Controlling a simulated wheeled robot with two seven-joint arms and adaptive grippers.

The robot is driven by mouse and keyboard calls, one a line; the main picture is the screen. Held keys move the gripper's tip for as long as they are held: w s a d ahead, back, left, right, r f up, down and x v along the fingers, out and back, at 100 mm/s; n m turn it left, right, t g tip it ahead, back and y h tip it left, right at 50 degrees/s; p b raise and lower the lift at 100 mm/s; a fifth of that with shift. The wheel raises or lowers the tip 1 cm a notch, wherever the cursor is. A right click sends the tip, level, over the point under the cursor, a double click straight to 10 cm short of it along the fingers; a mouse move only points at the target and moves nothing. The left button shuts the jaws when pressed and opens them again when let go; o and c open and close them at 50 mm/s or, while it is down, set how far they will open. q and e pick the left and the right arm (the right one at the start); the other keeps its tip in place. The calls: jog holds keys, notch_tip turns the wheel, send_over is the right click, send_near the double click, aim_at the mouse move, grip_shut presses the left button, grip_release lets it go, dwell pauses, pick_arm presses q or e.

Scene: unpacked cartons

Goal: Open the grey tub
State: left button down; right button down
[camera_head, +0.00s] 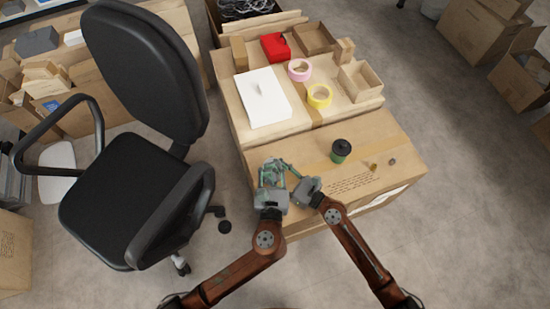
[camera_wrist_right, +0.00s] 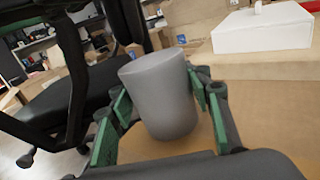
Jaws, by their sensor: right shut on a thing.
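The grey tub (camera_wrist_right: 163,95) is a plain, slightly tapered cylinder, tilted in the right wrist view. The green fingers of my right gripper (camera_wrist_right: 165,125) are on both sides of it and shut on it. In the head view my right gripper (camera_head: 288,170) reaches in from the right, low over the near left part of the big carton. My left gripper (camera_head: 271,172) is close beside it, fingers pointing away and spread apart. The tub is mostly hidden among the fingers there. I cannot make out a separate lid.
A green cup with a black lid (camera_head: 340,151) stands on the big carton (camera_head: 390,140). Behind are a white box (camera_head: 264,98), yellow tape (camera_head: 319,95), pink tape (camera_head: 299,70) and a red item (camera_head: 275,47). A black office chair (camera_head: 120,190) stands close on the left.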

jog(key=c, duration=0.9)
grip_release()
jog(key=shift+c, duration=0.2)
jog(key=shift+s+d, duration=0.1)
jog(key=v, duration=1.1)
jog(key=shift+s+d, duration=0.3)
